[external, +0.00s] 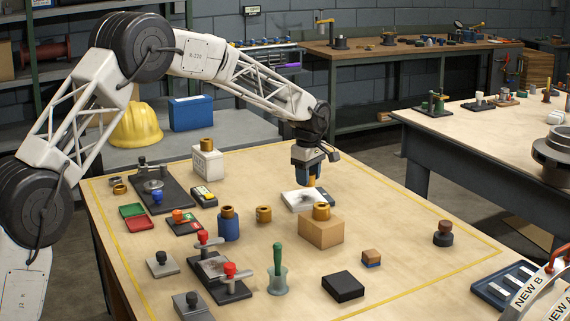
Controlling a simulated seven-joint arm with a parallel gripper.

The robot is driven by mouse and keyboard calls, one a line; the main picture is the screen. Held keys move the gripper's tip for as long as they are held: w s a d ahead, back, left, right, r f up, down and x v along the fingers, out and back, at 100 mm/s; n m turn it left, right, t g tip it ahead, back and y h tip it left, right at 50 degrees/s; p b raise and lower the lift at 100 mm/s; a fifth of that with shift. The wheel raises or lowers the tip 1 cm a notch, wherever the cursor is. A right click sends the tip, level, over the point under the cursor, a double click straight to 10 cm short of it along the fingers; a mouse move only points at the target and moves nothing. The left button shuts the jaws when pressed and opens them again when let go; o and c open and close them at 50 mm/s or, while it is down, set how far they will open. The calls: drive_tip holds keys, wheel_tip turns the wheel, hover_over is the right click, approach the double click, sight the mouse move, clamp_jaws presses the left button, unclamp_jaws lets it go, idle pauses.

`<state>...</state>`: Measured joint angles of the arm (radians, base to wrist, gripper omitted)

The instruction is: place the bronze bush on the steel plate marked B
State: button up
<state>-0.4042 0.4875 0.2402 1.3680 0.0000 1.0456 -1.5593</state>
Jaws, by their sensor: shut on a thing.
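My gripper (309,182) points down over a pale plate (296,204) near the middle of the table. It is shut on a small orange-brown piece that looks like a bronze bush, mostly hidden by the fingers. I cannot tell whether the piece touches the plate. The plate carries a dark mark that I cannot read as a B. Other bronze-coloured bushes sit on a cardboard-brown block (321,232), on a blue cylinder (228,226), on a white block (208,164) and alone on the table (264,213).
The brown block stands close in front of the plate. Toggle clamps (222,278), a green-handled tool (277,275) and a black block (343,287) lie nearer the front. A blue tray (497,287) and tags reading NEW B (526,293) are at lower right.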

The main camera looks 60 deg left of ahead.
sight(308, 196)
drive_tip(key=shift+f, duration=1.7)
drive_tip(key=shift+f, duration=0.15)
drive_tip(key=o, duration=1.1)
drive_tip(key=shift+o, duration=0.2)
wheel_tip(308, 196, up, 12)
